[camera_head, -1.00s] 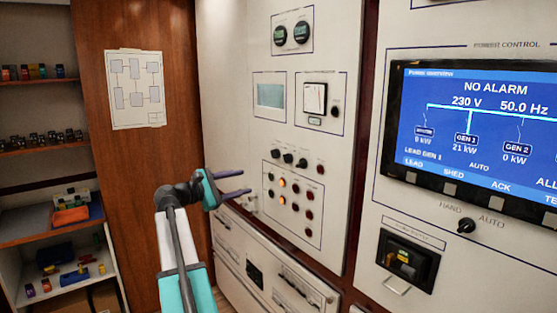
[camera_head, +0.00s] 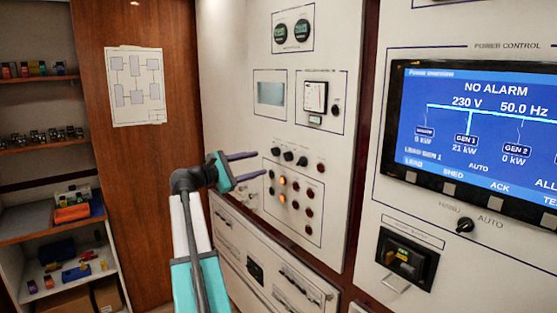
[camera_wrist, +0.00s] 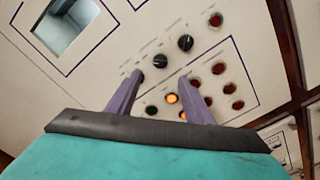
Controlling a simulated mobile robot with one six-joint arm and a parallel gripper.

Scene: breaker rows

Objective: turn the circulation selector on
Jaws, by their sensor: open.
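Three black selector knobs sit in a row on the white panel, a left one (camera_head: 276,151), a middle one (camera_head: 288,156) and a right one (camera_head: 301,161). Their labels are too small to read, so I cannot tell which is the circulation selector. In the wrist view the left knob (camera_wrist: 138,76) is by the tip of one finger, the middle knob (camera_wrist: 160,60) lies beyond the gap, and the right knob (camera_wrist: 185,42) is farther up. My gripper (camera_head: 261,163) is open and empty, just left of the row; it also shows in the wrist view (camera_wrist: 160,79). Contact cannot be told.
Below the knobs are several indicator lamps, two lit orange (camera_head: 282,183), and red ones (camera_head: 308,211). A red button or lamp (camera_head: 321,167) ends the knob row. A rocker switch (camera_head: 315,96) is above. Drawer-like units (camera_head: 260,262) lie below; shelves (camera_head: 40,150) stand left.

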